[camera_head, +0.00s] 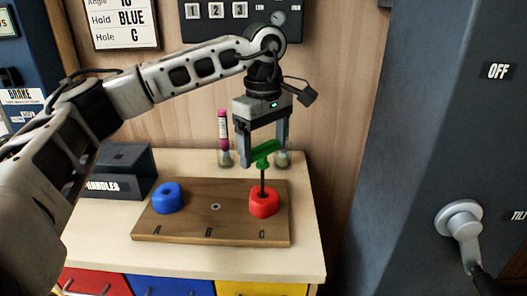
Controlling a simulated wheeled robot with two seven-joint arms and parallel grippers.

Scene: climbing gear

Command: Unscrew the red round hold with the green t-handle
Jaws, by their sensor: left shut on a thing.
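The green t-handle (264,151) stands upright, its dark shaft running down to the middle of the red round hold (263,203). The red hold sits at position C on the wooden board (190,234). My left gripper (263,158) points down above the red hold and is shut on the green t-handle's crossbar. Whether the shaft tip is seated in the hold's bolt is too small to tell. My right gripper is not in view.
A blue hold (168,198) sits at A, and B has an empty hole (215,207). A black handles box (122,171) stands at the left. A pink marker-like item (223,130) stands behind the board. A dark panel with a lever (459,219) is at the right.

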